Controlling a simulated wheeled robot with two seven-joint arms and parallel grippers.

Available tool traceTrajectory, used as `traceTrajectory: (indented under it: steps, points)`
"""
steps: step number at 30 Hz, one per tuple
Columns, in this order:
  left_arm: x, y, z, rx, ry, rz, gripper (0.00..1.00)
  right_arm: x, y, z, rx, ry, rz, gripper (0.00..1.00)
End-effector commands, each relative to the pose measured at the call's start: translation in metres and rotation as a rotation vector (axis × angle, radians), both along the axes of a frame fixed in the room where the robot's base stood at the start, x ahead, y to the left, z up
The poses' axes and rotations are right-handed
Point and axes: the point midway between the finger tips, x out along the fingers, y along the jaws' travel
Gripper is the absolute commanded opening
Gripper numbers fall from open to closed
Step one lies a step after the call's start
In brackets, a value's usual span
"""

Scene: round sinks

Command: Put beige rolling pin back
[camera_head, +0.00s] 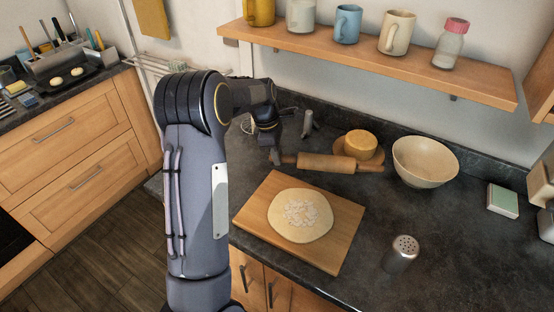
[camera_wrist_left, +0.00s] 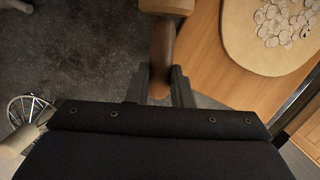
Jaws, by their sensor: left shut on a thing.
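In the left wrist view the gripper's two fingers (camera_wrist_left: 161,84) stand on either side of the brown handle (camera_wrist_left: 161,50), and the pin's pale body shows at the top edge. I cannot tell whether the pin rests on the counter or is held just above it. My right gripper is in neither view.
A metal shaker (camera_head: 401,254) is at front right. A mug shelf (camera_head: 370,47) overhangs the back. Dark counter between board and shaker is clear.

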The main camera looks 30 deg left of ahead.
Motion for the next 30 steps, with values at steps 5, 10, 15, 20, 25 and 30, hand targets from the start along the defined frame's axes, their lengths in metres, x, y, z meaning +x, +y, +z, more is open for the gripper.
traceTrajectory:
  steps: [5,10,15,20,25,30]
  points:
    - [0.000,0.000,-0.025,-0.002,0.000,0.000,0.00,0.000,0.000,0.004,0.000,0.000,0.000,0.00]
    - [0.001,-0.001,-0.029,-0.001,-0.002,-0.001,0.00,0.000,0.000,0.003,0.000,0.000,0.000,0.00]
    - [0.001,-0.001,-0.031,-0.001,-0.002,0.000,0.00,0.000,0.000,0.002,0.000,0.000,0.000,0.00]
    - [0.000,-0.001,-0.036,-0.001,-0.002,0.000,0.00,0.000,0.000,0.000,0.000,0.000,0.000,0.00]
    - [0.000,-0.001,-0.042,-0.002,-0.001,0.001,0.00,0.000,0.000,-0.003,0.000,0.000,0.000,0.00]
    - [-0.001,-0.001,-0.046,-0.002,0.007,0.000,0.24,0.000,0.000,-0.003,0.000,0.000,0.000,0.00]
